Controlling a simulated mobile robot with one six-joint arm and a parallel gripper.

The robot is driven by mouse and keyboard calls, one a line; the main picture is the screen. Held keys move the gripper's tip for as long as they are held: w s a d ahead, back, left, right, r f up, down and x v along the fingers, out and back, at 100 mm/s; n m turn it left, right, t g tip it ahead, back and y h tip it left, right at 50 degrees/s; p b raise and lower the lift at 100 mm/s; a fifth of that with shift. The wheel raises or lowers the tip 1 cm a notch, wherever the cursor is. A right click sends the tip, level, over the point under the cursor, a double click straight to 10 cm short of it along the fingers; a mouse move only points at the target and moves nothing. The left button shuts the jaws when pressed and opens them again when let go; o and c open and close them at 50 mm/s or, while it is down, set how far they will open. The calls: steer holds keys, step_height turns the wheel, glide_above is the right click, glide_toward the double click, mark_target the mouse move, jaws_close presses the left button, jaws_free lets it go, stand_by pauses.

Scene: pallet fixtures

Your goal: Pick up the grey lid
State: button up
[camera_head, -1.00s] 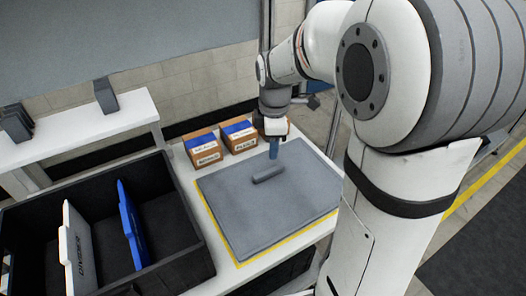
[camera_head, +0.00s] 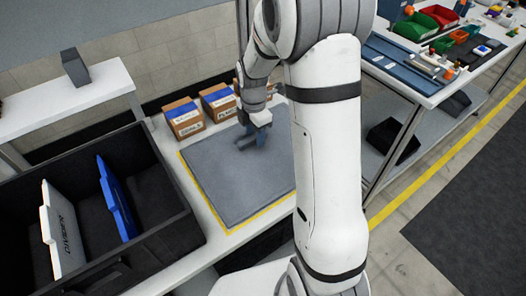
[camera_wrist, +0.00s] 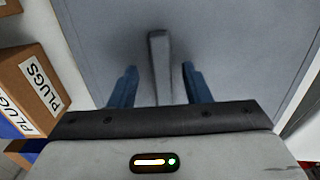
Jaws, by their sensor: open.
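The grey lid (camera_head: 222,182) lies flat on the white table inside a yellow outline; it also fills much of the wrist view (camera_wrist: 240,50). A raised bar handle (camera_wrist: 158,62) stands on it. My gripper (camera_head: 250,138) is at the lid's far part, above the handle. In the wrist view my gripper (camera_wrist: 158,85) has its two blue fingers apart, one on each side of the handle's near end. The fingers do not visibly touch the handle. In the head view the handle is mostly hidden by my gripper.
Cardboard boxes (camera_head: 184,118) stand along the table's back edge, left of my gripper; one labelled PLUGS (camera_wrist: 35,82) is close in the wrist view. A black crate (camera_head: 165,215) with white and blue dividers stands at left. A parts bench (camera_head: 430,75) is at right.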

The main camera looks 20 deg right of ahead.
steer(key=shift+c, duration=0.3)
jaws_close()
stand_by(0.4)
